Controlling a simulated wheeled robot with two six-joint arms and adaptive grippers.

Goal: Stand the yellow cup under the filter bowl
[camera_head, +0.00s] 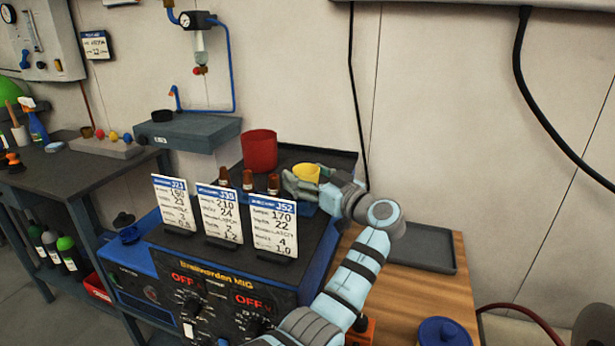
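The filter bowl (199,42) is a clear bowl under a gauge and blue fittings on the wall, with a red knob at its bottom end. Below it, a grey box-like ledge (205,133) stands out from the wall. The yellow cup (307,172) is to the right of the ledge, over the back of the welding machine.
A red pot (260,150) stands between the cup and the ledge. A black round cap (162,116) sits on the ledge's left part. Three upright cards (220,215) and brown bottles (248,180) stand on the welder. A dark tray (420,248) lies on the wooden table.

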